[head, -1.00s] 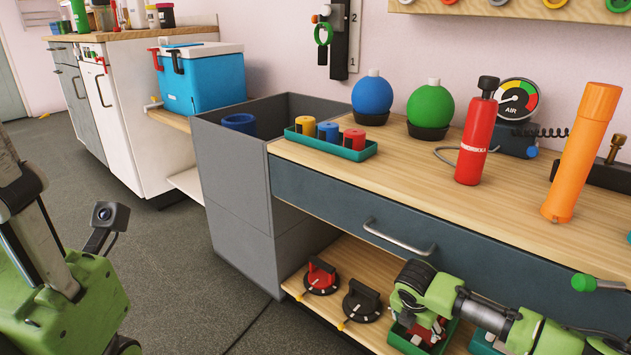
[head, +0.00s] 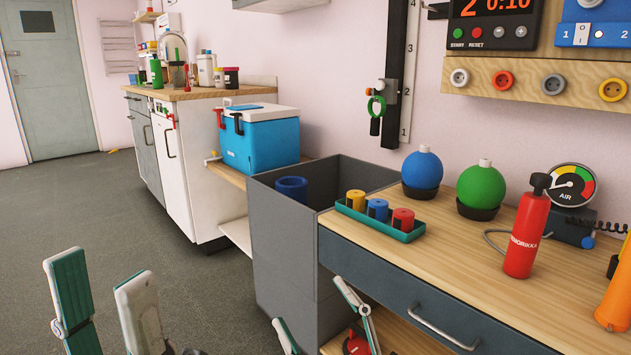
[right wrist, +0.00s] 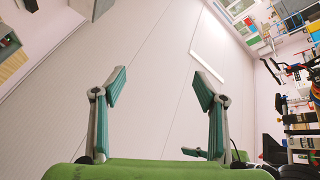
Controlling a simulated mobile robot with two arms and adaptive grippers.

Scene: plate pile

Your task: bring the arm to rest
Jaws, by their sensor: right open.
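My left gripper (head: 99,272) is at the bottom left of the head view. Its two teal-and-white fingers point up and stand apart over the floor, with nothing between them. My right gripper (head: 310,305) is at the bottom centre, in front of the grey bin and the workbench front. Its fingers are spread and empty. In the right wrist view the same open gripper (right wrist: 161,82) points up at the pale ceiling, with nothing between its fingers. The arm links behind both grippers are mostly out of the head view.
The grey open bin (head: 279,229) and the wooden workbench (head: 455,240) are close to my right gripper. The bench holds a teal tray (head: 372,219), blue and green bulbs and a red extinguisher (head: 526,230). A blue cooler (head: 262,140) stands behind. Open floor lies left.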

